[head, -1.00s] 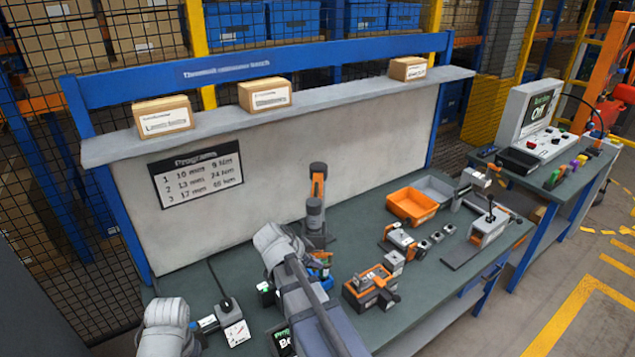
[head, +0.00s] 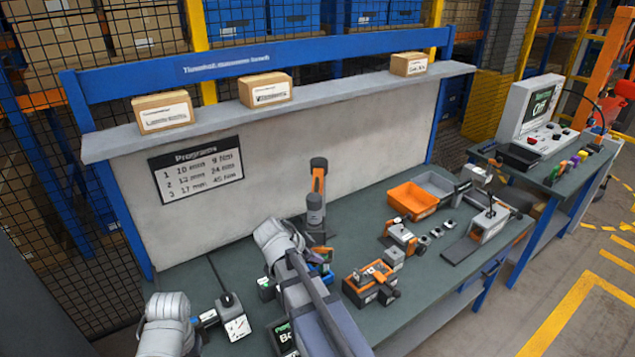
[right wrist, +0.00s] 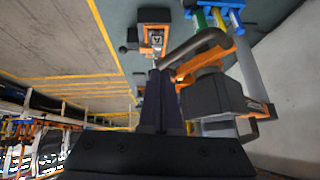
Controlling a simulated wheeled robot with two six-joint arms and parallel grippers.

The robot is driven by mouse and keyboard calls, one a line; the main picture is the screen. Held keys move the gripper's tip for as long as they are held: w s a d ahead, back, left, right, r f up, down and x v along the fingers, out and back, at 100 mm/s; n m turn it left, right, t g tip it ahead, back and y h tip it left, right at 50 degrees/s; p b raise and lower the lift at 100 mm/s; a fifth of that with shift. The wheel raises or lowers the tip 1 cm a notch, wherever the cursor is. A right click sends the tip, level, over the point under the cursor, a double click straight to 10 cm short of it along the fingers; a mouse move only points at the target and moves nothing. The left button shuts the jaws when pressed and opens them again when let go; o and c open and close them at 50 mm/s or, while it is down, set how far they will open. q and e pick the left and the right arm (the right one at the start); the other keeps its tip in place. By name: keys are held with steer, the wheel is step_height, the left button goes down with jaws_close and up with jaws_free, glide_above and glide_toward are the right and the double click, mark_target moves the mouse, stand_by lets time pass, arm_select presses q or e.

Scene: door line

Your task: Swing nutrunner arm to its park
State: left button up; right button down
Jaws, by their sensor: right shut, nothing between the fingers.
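The nutrunner arm (head: 317,188) appears to be the upright orange and black unit on a dark base in the middle of the bench. In the right wrist view, a bent dark tube, orange bracket and black block (right wrist: 212,95), apparently part of it, are right of my fingers. My right gripper (right wrist: 162,78) is shut and empty, its tips close beside the bent tube; I cannot tell whether they touch. In the head view its fingertips are hidden by my right arm. My left arm shows at the lower left; its gripper is not visible. I cannot make out the park.
An orange bin (head: 412,201) and a clamp fixture (head: 370,285) stand to the right on the bench. A back panel (head: 300,165) with a program chart closes the rear. A box with a dial (head: 236,326) lies at the left. A screen (head: 543,101) stands on the right-hand table.

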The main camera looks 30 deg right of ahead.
steer(key=w+a+r+n+p, duration=0.3)
steer(key=r+n+p, duration=0.1)
steer(key=n, duration=0.6)
steer(key=shift+g+h, duration=0.3)
steer(key=shift+g, duration=0.1)
steer(key=b+x, duration=0.7)
steer(key=x, duration=0.1)
steer(key=shift+a+f, duration=0.15)
steer(key=shift+a, duration=0.05)
steer(key=shift+b+x, duration=0.5)
steer(key=shift+x, duration=0.3)
steer(key=shift+d, duration=0.1)
